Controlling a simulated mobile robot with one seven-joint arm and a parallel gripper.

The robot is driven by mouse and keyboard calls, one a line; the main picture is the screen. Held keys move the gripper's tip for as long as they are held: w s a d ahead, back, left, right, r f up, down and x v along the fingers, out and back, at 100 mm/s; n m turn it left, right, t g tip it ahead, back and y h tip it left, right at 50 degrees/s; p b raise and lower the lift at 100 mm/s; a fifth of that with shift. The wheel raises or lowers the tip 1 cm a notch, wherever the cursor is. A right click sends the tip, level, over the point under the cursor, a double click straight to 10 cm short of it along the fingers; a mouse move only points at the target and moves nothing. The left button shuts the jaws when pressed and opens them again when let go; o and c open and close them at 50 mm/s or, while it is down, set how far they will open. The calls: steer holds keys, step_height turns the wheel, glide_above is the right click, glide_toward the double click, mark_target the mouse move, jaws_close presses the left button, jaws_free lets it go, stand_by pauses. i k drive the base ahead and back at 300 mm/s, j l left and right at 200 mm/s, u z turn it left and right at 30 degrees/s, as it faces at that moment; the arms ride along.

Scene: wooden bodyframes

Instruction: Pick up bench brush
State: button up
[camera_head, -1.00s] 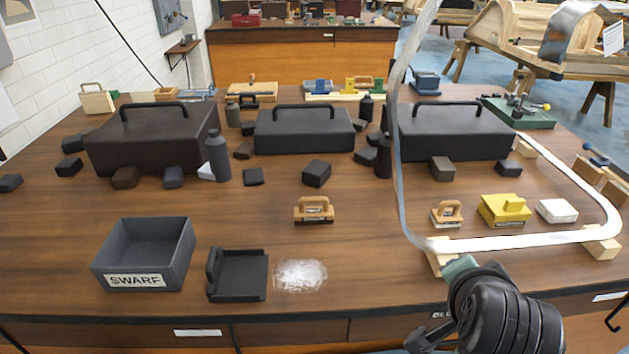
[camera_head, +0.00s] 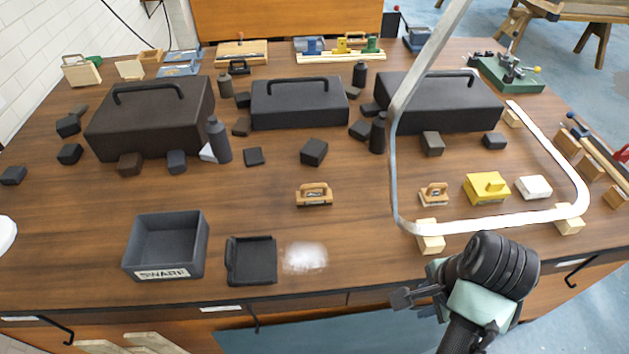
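A small brush with a light wooden arched handle and dark underside (camera_head: 314,196) sits upright on the bench, near the middle. A similar wooden-handled block (camera_head: 433,195) sits to its right, inside the white band. I cannot tell for certain which one is the bench brush. My gripper (camera_head: 403,298) is low at the right, in front of the bench's near edge, with its dark end pointing left. It is apart from both brushes and nothing shows in it. Its fingers are too small and dark to tell whether they are open.
A grey SWARF bin (camera_head: 166,246), a black dustpan (camera_head: 252,261) and a pale dust pile (camera_head: 305,257) lie near the front. A white band (camera_head: 490,222) on wooden blocks loops around the yellow block (camera_head: 487,188) and white block (camera_head: 533,187). Black cases (camera_head: 300,103) stand behind.

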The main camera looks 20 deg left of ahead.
mark_target(324, 195)
steer(key=i+j, duration=0.3)
steer(key=j, duration=0.15)
steer(key=i+j, duration=0.3)
steer(key=j, duration=0.15)
steer(key=i+j, duration=0.3)
steer(key=j, duration=0.15)
